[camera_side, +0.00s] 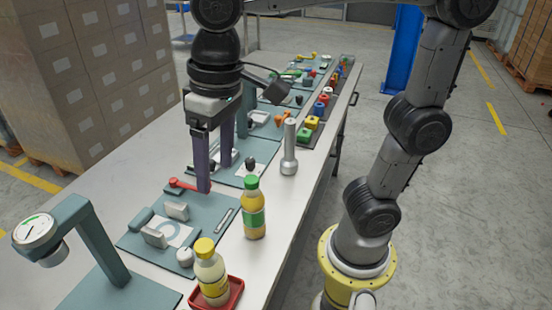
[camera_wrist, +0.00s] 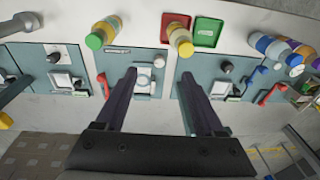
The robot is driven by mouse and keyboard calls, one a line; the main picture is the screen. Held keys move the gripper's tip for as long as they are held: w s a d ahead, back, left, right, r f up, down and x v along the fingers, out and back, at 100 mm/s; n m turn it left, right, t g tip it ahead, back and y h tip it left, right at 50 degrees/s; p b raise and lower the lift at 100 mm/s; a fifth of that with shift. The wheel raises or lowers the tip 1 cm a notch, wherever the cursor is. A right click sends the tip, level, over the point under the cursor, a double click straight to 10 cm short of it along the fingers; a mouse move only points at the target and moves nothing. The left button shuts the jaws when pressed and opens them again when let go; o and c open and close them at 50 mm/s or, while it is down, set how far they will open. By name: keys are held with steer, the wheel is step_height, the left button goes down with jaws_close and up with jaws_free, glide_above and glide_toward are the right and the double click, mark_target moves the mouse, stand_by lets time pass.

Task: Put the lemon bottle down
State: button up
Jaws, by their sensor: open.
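The bottle with a yellow cap, pale body and yellow label, which looks like the lemon bottle (camera_side: 211,272), stands upright on a red tray (camera_side: 236,291) at the front of the table. In the wrist view the lemon bottle (camera_wrist: 181,41) shows over the red tray (camera_wrist: 170,18), beyond my fingertips. My gripper (camera_side: 214,178) is open and empty, above the bench and behind the bottle in the side view. In the wrist view my gripper (camera_wrist: 158,75) has its two fingers wide apart with nothing between them.
A green-capped bottle (camera_side: 253,210) stands on the table close to the lemon bottle. A green tray (camera_wrist: 207,32) lies beside the red one. A teal stand (camera_side: 95,240), a silver cylinder (camera_side: 289,150) and teal mats with fixtures take up much of the bench.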

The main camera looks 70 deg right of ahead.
steer(key=s+d+f+t, duration=0.2)
steer(key=s+d+f, duration=0.1)
steer(key=d, duration=0.3)
steer(key=s+d+f+t, duration=0.2)
steer(key=s+d+f, duration=0.1)
steer(key=d, duration=0.4)
steer(key=shift+s+h, duration=0.3)
steer(key=shift+s, duration=0.4)
steer(key=shift+f, duration=0.1)
